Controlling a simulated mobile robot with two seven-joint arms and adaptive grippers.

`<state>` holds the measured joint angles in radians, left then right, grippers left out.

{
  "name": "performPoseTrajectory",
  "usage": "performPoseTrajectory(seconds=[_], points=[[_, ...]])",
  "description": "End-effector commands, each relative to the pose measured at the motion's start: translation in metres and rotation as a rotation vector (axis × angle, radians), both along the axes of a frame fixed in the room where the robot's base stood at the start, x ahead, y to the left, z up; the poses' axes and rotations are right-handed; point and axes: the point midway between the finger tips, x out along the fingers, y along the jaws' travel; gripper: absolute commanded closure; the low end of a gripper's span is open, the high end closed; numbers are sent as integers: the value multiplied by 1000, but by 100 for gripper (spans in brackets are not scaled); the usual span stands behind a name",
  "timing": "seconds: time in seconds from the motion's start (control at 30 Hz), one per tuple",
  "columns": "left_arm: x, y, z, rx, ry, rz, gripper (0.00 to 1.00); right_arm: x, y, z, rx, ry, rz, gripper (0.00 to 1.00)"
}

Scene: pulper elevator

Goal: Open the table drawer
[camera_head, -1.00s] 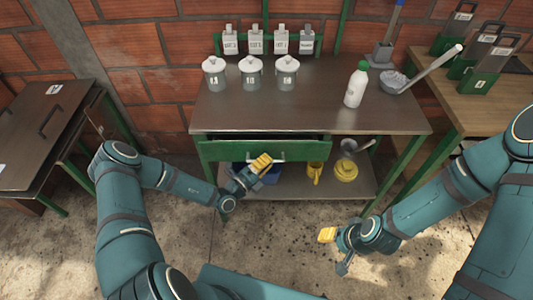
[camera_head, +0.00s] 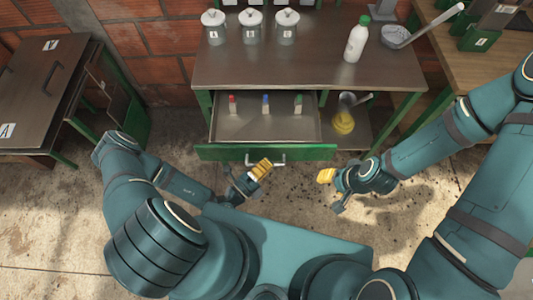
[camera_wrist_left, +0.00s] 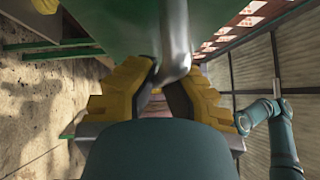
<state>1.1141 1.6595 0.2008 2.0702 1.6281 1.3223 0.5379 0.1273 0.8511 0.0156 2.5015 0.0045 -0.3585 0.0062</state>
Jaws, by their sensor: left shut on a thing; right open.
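The table drawer (camera_head: 235,129) is pulled out from under the dark table top (camera_head: 310,75), with its inside in view. Its green front panel (camera_head: 220,153) carries a metal handle (camera_head: 280,161). My left gripper (camera_head: 260,168) is at the handle and shut on it. In the left wrist view the yellow fingers (camera_wrist_left: 160,90) close around the metal handle (camera_wrist_left: 174,45), close to the green drawer front (camera_wrist_left: 115,25). My right gripper (camera_head: 326,175) is open and empty, in front of the drawer's right end.
Three small items with red (camera_head: 232,105), blue (camera_head: 266,104) and green (camera_head: 298,103) tops are in the drawer. Three lidded canisters (camera_head: 250,29), a white bottle (camera_head: 357,40) and a mortar (camera_head: 396,36) stand on the table. A yellow item (camera_head: 344,122) is on the shelf below.

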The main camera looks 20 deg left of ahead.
Motion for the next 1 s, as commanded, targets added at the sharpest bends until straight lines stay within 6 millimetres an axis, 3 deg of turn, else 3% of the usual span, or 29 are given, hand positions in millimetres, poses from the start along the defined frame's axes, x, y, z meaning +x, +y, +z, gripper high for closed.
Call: performPoseTrajectory(seconds=[0.43, 0.5, 0.53, 0.87, 1.0], points=[[-4, -3, 2, -5, -4, -4, 100, 0, 0, 1, 0, -1, 0, 53], [-4, -3, 2, -5, -4, -4, 67, 0, 0, 1, 0, -1, 0, 53], [-4, -3, 2, -4, -3, -4, 59, 0, 0, 1, 0, -1, 0, 53], [-5, -1, 0, -2, -1, -1, 59, 1, 0, 1, 0, -1, 0, 53], [-15, 6, -2, 0, 0, 0, 59, 0, 0, 1, 0, -1, 0, 53]])
